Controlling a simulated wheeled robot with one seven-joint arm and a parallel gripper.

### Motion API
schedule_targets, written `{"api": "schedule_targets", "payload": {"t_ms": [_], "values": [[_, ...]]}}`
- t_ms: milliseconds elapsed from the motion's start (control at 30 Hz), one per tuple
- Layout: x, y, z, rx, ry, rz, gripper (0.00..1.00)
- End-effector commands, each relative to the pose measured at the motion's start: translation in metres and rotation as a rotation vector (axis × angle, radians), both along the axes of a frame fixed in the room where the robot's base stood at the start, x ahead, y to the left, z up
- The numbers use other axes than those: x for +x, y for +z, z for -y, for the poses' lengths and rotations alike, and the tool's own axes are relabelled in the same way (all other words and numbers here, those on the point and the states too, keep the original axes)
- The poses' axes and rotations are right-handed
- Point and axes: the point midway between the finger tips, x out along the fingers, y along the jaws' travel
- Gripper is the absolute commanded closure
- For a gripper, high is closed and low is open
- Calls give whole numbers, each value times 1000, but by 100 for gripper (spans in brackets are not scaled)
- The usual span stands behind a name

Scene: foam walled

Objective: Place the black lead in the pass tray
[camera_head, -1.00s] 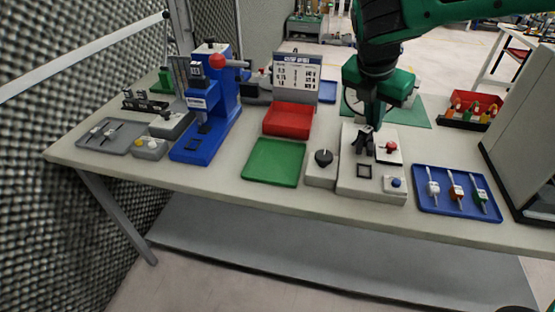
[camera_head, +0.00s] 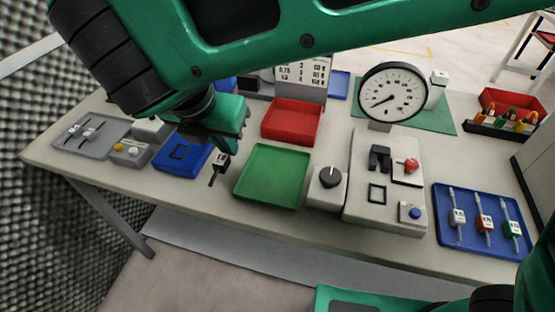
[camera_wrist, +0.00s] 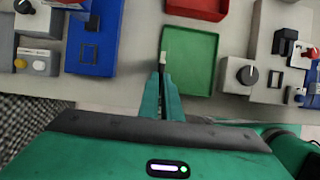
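My gripper (camera_head: 222,148) is shut on the black lead (camera_head: 219,164), which hangs upright with a white tag and a dark lower end. In the head view they appear just left of the green tray (camera_head: 272,176), which is empty; I take it as the pass tray. In the wrist view, the fingers (camera_wrist: 163,72) point forward, with the lead's pale tag (camera_wrist: 163,58) at their tips beside the green tray's left edge (camera_wrist: 168,42). The lead appears above the bench, apart from the tray.
An empty red tray (camera_head: 292,122) stands behind the green one. A tester with a black knob (camera_head: 330,177) and a round gauge (camera_head: 393,93) are to the right. A blue tray (camera_head: 452,237) holds several leads. A blue press base (camera_head: 183,158) and grey tray (camera_head: 112,133) are left.

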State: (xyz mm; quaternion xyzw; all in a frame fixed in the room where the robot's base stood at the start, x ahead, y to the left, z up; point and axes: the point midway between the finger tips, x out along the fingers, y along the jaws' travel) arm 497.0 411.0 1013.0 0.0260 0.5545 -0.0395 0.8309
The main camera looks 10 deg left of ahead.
Motion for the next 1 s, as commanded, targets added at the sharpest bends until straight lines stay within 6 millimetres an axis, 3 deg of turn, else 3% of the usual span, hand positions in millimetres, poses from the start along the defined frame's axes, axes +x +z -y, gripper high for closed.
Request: {"api": "schedule_targets", "payload": {"t_ms": [133,600,1000], "values": [[2,-8,4,-2,10,0,100],[60,-61,64,-2,15,-1,100],[71,-86,76,-2,19,-2,100]]}}
